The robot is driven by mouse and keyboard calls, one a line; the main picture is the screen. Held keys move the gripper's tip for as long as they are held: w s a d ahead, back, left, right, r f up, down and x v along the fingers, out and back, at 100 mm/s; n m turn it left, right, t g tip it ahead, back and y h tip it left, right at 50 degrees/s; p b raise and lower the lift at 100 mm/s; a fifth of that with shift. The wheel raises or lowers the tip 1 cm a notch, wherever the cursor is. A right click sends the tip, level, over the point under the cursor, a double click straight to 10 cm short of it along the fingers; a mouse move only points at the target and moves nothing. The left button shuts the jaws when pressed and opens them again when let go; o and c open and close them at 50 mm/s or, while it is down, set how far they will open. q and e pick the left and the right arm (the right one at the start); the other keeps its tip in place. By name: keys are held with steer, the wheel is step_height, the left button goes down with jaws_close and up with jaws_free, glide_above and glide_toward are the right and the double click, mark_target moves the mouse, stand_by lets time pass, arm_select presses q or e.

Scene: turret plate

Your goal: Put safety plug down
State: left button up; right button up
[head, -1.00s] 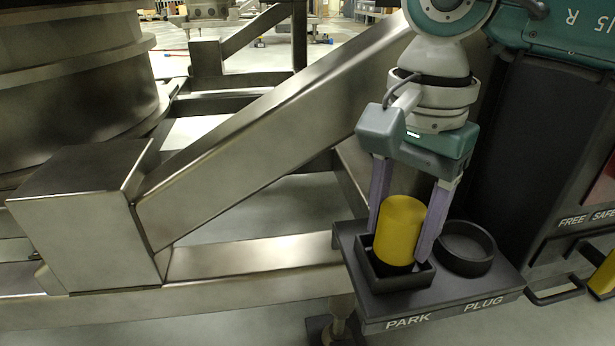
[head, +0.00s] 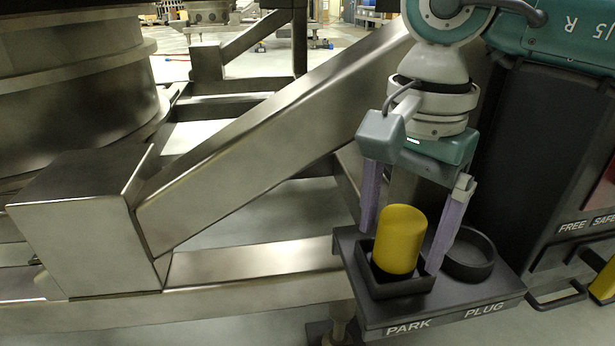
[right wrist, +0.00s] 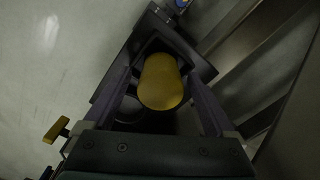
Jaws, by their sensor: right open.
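The yellow safety plug (head: 399,240) stands upright in the square holder (head: 400,288) on the dark shelf, above the label PARK. It also shows in the right wrist view (right wrist: 161,82), between the fingers. My right gripper (head: 398,248) is open, its two purple fingers on either side of the plug with gaps between them and it. In the right wrist view the gripper (right wrist: 163,100) also has its fingers spread wide. The plug's bottom is hidden by the holder wall. My left gripper is not in view.
An empty round holder (head: 468,256) sits right of the square one, above the label PLUG. A big metal frame (head: 250,160) fills the left and middle. A dark cabinet (head: 535,150) with FREE and SAFE labels stands at the right, with a handle below.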

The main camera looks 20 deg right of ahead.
mark_target(404, 218)
step_height(404, 218, up, 11)
steer(key=p, duration=0.4)
steer(key=shift+f, duration=0.15)
steer(key=shift+r+p, duration=0.4)
steer(key=shift+r, duration=0.2)
